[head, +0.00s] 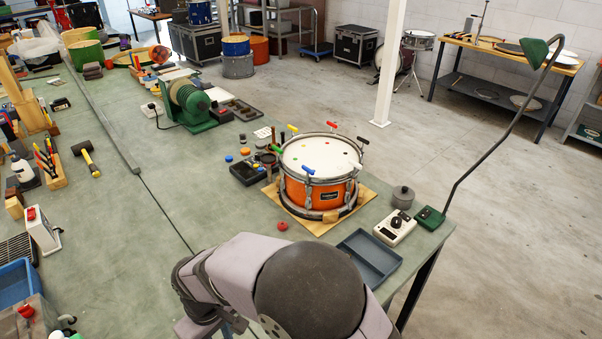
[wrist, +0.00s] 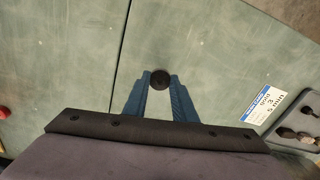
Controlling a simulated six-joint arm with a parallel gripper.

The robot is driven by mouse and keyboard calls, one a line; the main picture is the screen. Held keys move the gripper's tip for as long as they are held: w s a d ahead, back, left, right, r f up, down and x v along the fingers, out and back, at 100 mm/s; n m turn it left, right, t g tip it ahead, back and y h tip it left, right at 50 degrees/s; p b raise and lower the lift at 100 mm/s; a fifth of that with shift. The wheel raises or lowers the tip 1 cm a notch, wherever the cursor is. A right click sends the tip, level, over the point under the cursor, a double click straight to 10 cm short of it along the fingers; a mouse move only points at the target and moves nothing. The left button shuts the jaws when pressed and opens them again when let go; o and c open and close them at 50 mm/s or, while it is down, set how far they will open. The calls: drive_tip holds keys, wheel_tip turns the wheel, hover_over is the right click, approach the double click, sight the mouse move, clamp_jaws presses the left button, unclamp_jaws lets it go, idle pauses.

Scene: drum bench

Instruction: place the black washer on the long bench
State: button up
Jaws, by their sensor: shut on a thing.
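In the wrist view, my gripper (wrist: 160,90) has its two blue fingers closed on a small round black washer (wrist: 160,78). The washer sits at the fingertips, over the green top of the long bench (wrist: 190,40). I cannot tell whether it touches the bench. The long bench (head: 130,240) also shows in the head view, running away to the upper left. There my arm covers the bench's front part, and the washer and fingertips are hidden behind it.
An orange drum (head: 320,190) stands on a board on the bench. An empty blue-grey tray (head: 370,257) lies near the right edge, with a grey-white box (head: 395,229) beyond. In the wrist view, a labelled card (wrist: 257,104) lies at right. A bench seam (wrist: 120,50) runs beside the washer.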

drive_tip(key=w+d+m, duration=0.1)
drive_tip(key=w+d, duration=0.1)
drive_tip(key=d, duration=0.3)
drive_tip(key=w+d+m, duration=0.2)
drive_tip(key=w+d, duration=0.1)
drive_tip(key=d, duration=0.3)
drive_tip(key=w+d+m, duration=0.2)
drive_tip(key=d, duration=0.4)
drive_tip(key=shift+w+d+f, duration=0.2)
drive_tip(key=shift+w+f, duration=0.2)
drive_tip(key=w+d+m, duration=0.1)
drive_tip(key=d+m, duration=0.1)
drive_tip(key=d, duration=0.3)
drive_tip(key=w+d+r+m, duration=0.1)
drive_tip(key=w+d, duration=0.1)
drive_tip(key=d, duration=0.4)
drive_tip(key=w+d+m, duration=0.1)
drive_tip(key=d+m, duration=0.1)
drive_tip(key=d, duration=0.3)
drive_tip(key=shift+w+d+r+m, duration=0.2)
drive_tip(key=shift+w+r+m, duration=0.1)
drive_tip(key=shift+d, duration=0.55)
